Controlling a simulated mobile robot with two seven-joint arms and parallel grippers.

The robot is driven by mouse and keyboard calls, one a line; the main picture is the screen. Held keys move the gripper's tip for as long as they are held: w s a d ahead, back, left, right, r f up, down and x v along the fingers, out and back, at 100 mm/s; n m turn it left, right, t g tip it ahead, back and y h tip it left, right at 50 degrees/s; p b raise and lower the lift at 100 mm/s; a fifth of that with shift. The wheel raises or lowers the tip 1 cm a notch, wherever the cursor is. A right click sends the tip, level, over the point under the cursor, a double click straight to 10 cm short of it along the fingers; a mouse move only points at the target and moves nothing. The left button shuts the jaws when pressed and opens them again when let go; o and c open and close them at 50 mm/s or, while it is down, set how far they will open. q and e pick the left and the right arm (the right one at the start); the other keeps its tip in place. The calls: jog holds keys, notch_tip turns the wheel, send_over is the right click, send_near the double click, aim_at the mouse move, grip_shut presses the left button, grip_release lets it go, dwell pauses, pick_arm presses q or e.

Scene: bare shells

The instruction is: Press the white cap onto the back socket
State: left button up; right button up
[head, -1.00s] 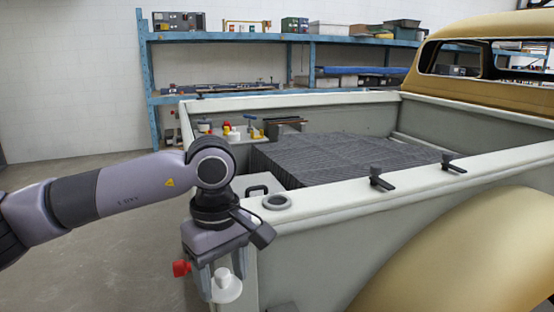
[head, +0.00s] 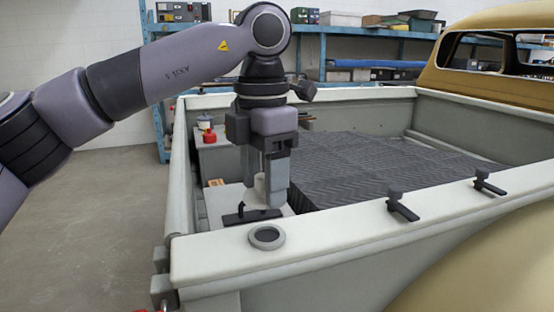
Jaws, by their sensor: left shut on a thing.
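My left gripper (head: 269,196) points down inside the truck bed, just behind the near side rail. Its fingers are shut on the white cap (head: 260,185), which shows only in part between them. A round grey-rimmed socket (head: 267,236) is set in the top of the near rail, close to its left end. The gripper and cap appear beyond this socket and apart from it. I cannot tell from this view whether it is the back socket. My right gripper is not in view.
A black handled piece (head: 240,216) lies by the gripper. Two dark fittings (head: 403,205) (head: 488,182) stand along the rail to the right. A ribbed dark cover (head: 370,170) fills much of the bed.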

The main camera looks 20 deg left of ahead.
aim_at(267, 234)
pick_arm(q)
jog(key=shift+w, duration=0.55)
jog(key=shift+f, duration=0.25)
jog(key=shift+s+f, duration=0.25)
jog(key=shift+f, duration=0.3)
notch_tip(267, 234, down, 2)
jog(key=shift+f, duration=0.25)
jog(key=shift+w+f+b, duration=0.1)
jog(key=shift+f+b, duration=0.7)
jog(key=shift+f, duration=0.3)
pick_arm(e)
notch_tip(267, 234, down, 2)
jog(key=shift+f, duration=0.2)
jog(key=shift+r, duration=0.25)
pick_arm(q)
jog(key=shift+f, duration=0.1)
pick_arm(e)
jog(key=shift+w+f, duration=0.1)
